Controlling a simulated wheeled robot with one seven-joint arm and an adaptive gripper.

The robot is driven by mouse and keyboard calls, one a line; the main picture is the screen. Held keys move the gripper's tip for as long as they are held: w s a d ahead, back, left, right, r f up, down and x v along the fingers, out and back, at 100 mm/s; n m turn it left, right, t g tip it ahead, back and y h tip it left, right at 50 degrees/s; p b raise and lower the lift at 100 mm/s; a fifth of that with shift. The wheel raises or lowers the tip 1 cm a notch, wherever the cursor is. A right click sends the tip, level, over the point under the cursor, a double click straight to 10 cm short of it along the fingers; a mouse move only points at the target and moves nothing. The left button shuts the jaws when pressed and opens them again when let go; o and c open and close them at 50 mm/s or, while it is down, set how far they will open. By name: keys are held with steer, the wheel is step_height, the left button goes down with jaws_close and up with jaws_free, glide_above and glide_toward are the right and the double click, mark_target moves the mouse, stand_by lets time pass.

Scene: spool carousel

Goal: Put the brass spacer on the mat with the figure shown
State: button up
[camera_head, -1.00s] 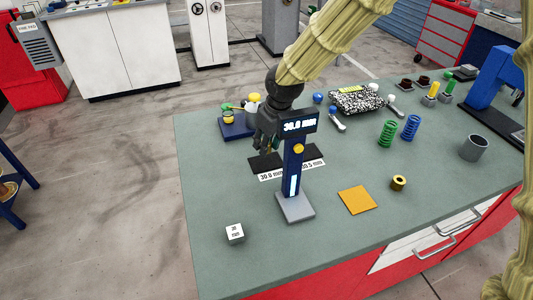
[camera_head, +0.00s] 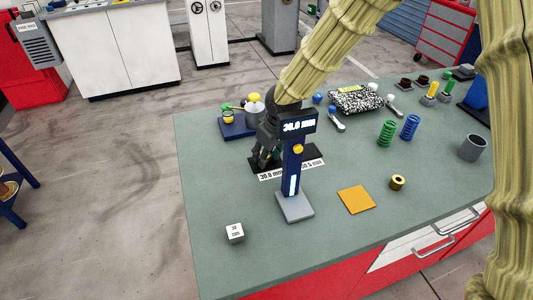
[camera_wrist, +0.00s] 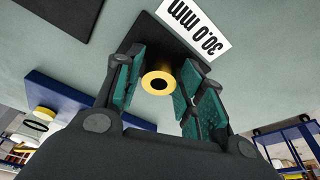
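My gripper (camera_wrist: 160,85) is shut on a brass spacer (camera_wrist: 158,82), whose open end faces the wrist camera. It is over the black mat (camera_wrist: 163,36) with the label "30.0 mm" (camera_wrist: 194,27); contact with the mat cannot be told. In the head view my gripper (camera_head: 262,158) is low at this mat, the left of two, and the held spacer is hidden. The right mat (camera_head: 315,157) has a label ending in ".5 mm", partly covered. The blue gauge (camera_head: 293,165) has a display (camera_head: 299,126) that seems to read 30.0 mm.
Another brass ring (camera_head: 397,182) lies beside an orange square (camera_head: 356,199). A blue tray (camera_head: 234,129) is behind my gripper. Springs (camera_head: 387,134) and a grey cup (camera_head: 473,147) stand at right.

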steer(key=shift+o, duration=0.4)
steer(key=shift+r, duration=0.2)
steer(key=b+v, duration=0.1)
steer(key=v, duration=1.1)
